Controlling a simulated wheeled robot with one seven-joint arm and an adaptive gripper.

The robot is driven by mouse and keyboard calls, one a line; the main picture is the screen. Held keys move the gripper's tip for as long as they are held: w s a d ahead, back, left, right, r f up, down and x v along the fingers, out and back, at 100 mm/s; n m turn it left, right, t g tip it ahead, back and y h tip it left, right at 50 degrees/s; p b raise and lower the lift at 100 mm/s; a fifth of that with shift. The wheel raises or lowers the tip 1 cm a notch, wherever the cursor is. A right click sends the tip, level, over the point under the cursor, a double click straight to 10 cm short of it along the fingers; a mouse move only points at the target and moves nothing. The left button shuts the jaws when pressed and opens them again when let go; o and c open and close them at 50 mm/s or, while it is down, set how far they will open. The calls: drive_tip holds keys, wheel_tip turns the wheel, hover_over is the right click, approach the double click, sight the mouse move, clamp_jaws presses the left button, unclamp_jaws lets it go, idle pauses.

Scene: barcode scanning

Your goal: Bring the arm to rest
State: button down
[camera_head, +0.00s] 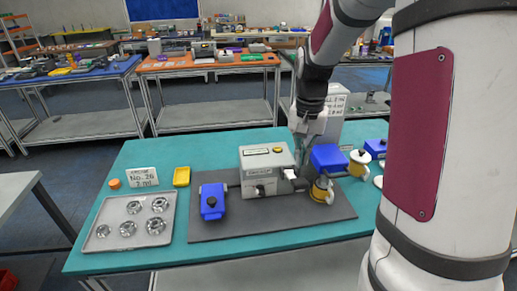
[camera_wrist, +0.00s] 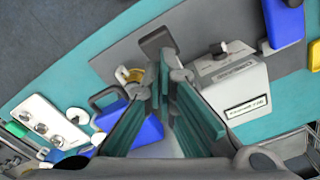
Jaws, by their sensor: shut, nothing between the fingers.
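My gripper (camera_head: 303,142) hangs fingers-down over the right part of the teal table (camera_head: 148,155), beside and behind a grey box-shaped device (camera_head: 266,185). Its fingers are shut with nothing between them. In the wrist view my gripper (camera_wrist: 165,62) points between the pale device (camera_wrist: 235,95) on the right and a blue container (camera_wrist: 145,128) on the left. In the head view the blue container (camera_head: 328,157) is just right of the fingers. I cannot tell whether the fingers touch anything.
A dark mat (camera_head: 225,226) lies under the device. A yellow mug (camera_head: 321,190) stands beside it, with a second yellow mug (camera_head: 359,163) farther right.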

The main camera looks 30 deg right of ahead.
drive_tip(key=s+a+r+n+t, duration=0.35)
drive_tip(key=s+a+r, duration=0.25)
drive_tip(key=a+r, duration=0.4)
drive_tip(key=s+a+r+n+t+b, duration=0.1)
drive_tip(key=s+a+r+n+t, duration=0.1)
drive_tip(key=s+a+n, duration=0.3)
drive_tip(key=s+a, duration=0.1)
drive_tip(key=s, duration=0.3)
drive_tip(key=shift+s+n+b, duration=0.35)
drive_tip(key=shift+s, duration=0.05)
